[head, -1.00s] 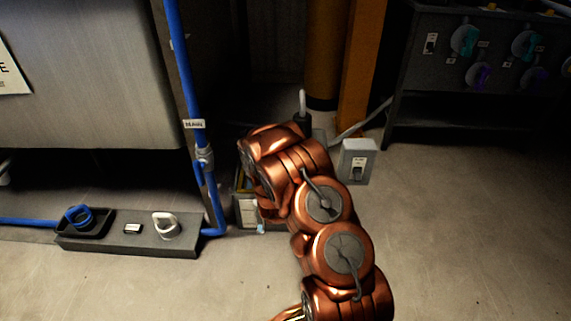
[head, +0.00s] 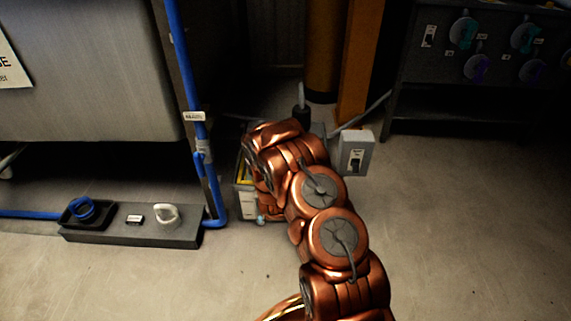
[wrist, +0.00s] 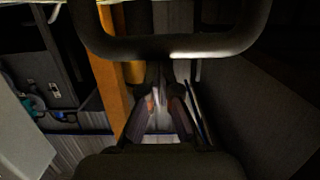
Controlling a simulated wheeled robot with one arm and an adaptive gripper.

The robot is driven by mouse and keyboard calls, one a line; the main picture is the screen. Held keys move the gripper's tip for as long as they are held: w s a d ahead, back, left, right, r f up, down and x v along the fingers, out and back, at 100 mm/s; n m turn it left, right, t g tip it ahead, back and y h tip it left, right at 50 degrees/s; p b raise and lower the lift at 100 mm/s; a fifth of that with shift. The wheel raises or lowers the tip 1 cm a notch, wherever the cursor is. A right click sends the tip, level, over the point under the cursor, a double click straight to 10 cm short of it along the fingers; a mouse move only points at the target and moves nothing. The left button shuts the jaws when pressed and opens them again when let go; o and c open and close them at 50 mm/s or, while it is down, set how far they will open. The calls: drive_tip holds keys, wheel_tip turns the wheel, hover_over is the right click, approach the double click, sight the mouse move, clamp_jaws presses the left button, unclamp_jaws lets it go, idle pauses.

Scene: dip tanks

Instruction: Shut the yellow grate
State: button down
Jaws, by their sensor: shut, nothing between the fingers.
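A narrow yellow strip (head: 244,170), which may be part of the yellow grate, shows at the left side of a low grey box (head: 245,204). The rest of it is hidden behind my copper arm, so I cannot tell how far open the grate stands. In the head view my gripper is hidden by my arm over the box. In the wrist view my gripper (wrist: 162,98) is shut and empty, with its dark fingers close together. I cannot tell whether it touches the grate.
A grey switch box (head: 356,153) stands right of my arm, near an orange post (head: 360,65). A blue pipe (head: 186,75) runs down beside a large metal tank (head: 95,75). A low dark panel (head: 150,236) lies at left. The floor at front right is clear.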

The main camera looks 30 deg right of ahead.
drive_tip(key=shift+g+y, duration=0.3)
drive_tip(key=shift+y, duration=0.1)
drive_tip(key=f, duration=0.1)
drive_tip(key=s+f, duration=0.1)
drive_tip(key=a+f, duration=0.1)
drive_tip(key=shift+s+f, duration=0.3)
drive_tip(key=shift+s, duration=0.05)
wheel_tip(320, 180, up, 6)
drive_tip(key=p, duration=0.3)
drive_tip(key=s+a+f+p, duration=0.2)
drive_tip(key=s+a+f, duration=0.1)
drive_tip(key=s, duration=0.3)
drive_tip(key=shift+a+f+h, duration=0.3)
drive_tip(key=shift+a+h, duration=0.1)
drive_tip(key=shift+a, duration=0.15)
